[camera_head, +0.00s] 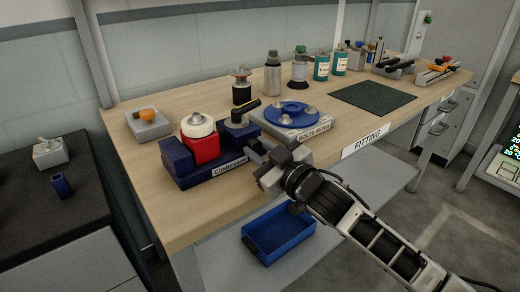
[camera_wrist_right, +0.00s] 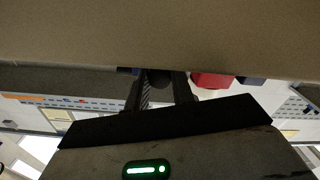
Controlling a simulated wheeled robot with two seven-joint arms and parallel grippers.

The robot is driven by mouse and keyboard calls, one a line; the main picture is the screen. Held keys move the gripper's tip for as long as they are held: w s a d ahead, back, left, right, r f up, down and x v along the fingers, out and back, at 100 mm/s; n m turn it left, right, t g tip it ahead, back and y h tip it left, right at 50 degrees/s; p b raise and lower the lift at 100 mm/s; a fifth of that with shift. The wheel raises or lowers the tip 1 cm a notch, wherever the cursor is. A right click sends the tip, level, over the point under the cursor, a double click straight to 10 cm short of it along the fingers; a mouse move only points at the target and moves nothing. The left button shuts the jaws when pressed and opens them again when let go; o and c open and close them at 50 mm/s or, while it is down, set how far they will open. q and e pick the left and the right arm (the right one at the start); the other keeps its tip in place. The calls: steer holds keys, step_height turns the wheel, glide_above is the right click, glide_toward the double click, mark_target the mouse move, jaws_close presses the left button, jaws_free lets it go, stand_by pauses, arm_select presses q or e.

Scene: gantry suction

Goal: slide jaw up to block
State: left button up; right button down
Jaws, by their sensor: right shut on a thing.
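A dark blue vise (camera_head: 198,177) with a white label sits at the near edge of the bench. A red block (camera_head: 204,150) with a white round top sits in it, right of the upright left jaw. The blue sliding jaw (camera_head: 243,132) stands to the right of the block, a lever-topped cylinder showing above it. My right gripper (camera_head: 262,158) is at the vise's right end, shut on a dark round handle (camera_wrist_right: 160,78) between its fingers. The red block also shows in the right wrist view (camera_wrist_right: 211,80). Any gap between jaw and block is hard to judge. My left gripper is out of view.
A blue round plate (camera_head: 293,113) on a grey base stands behind my right gripper. A grey box with an orange knob (camera_head: 148,124) is left of the vise. A blue bin (camera_head: 278,235) lies on the shelf below. Bottles stand along the back.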

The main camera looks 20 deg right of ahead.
steer(key=a, duration=0.1)
steer(key=s+a+p, duration=0.1)
steer(key=a, duration=0.1)
steer(key=shift+s+a, duration=0.2)
steer(key=shift+a, duration=0.2)
steer(key=c, duration=1.2)
jaws_free()
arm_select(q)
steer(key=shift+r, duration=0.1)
arm_select(e)
steer(key=shift+s, duration=0.2)
arm_select(q)
steer(key=shift+b, duration=0.55)
arm_select(e)
steer(key=shift+v, duration=7.85)
